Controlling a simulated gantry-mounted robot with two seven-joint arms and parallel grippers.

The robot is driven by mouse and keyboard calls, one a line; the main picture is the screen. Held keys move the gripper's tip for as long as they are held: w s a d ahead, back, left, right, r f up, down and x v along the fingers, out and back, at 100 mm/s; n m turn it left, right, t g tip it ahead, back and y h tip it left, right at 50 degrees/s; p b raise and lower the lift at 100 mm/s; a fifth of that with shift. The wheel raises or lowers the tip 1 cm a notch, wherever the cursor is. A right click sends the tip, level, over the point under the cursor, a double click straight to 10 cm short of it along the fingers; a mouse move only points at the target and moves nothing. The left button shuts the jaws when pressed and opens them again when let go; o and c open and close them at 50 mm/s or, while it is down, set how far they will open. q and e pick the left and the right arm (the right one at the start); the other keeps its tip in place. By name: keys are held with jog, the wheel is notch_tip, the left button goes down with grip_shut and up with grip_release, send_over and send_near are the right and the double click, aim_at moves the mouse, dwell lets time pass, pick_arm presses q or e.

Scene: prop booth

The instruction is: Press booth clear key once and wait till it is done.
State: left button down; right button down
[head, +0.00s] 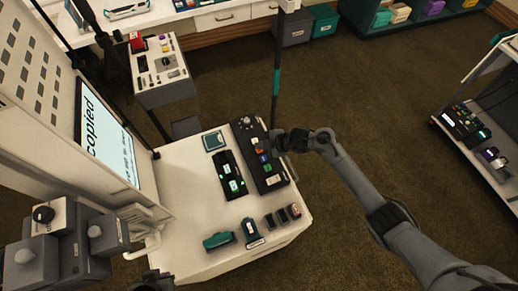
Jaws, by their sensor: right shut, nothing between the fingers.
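A long black console (246,136) with several small coloured keys lies at the back right of the white table. Orange, blue and green keys show on it; I cannot read which is the booth clear key. My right gripper (274,143) is shut and empty at the console's right edge, close to the orange key (257,144). I cannot tell whether it touches a key. A screen (105,133) at the left reads "copied", with smaller unreadable lines. A dark part at the bottom left edge looks like my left gripper (153,282); its fingers are not clear.
The white table (185,208) also holds a black device (230,176) with lit displays, a small framed pad (213,141), a teal item (218,241) and several small dark blocks. A pole (277,80) stands behind. A cart (490,150) stands at right; floor between is clear.

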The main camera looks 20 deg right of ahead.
jog(key=shift+f, duration=0.15)
dwell(0.4)
jog(key=shift+f+b, duration=0.3)
dwell(0.5)
jog(key=shift+f, duration=0.4)
jog(key=shift+r, duration=0.15)
dwell(0.4)
jog(key=shift+r+p, duration=0.6)
jog(key=shift+r, duration=0.1)
